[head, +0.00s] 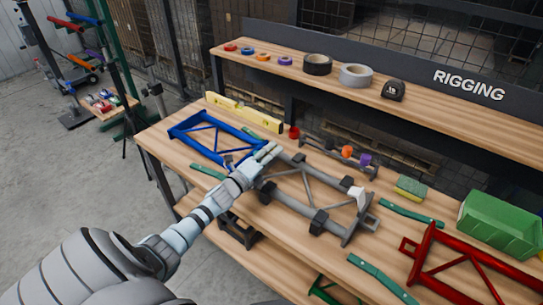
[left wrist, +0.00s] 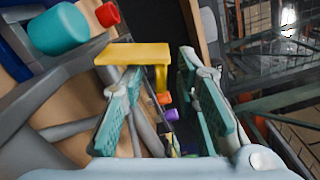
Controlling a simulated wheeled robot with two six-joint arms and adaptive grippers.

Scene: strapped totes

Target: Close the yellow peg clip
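The yellow peg clip (left wrist: 133,54) shows in the left wrist view as a flat yellow plate with a leg bent down at its right end. It lies just past my left fingertips, its leg between their lines; I cannot tell if a finger touches it. My left gripper (left wrist: 158,95) is open, with a gap between its two teal-padded fingers. In the head view my left gripper (head: 268,152) is over the far left end of the grey frame (head: 288,202), and I cannot make out the yellow clip there. My right gripper is not in view.
A teal cylinder (left wrist: 58,28) and a red cylinder (left wrist: 107,14) are near the clip. The blue frame (head: 205,138) lies left, the red frame (head: 450,262) right. Orange (head: 347,152) and purple (head: 365,160) pieces stand behind. A shelf with tape rolls (head: 356,75) rises at the back.

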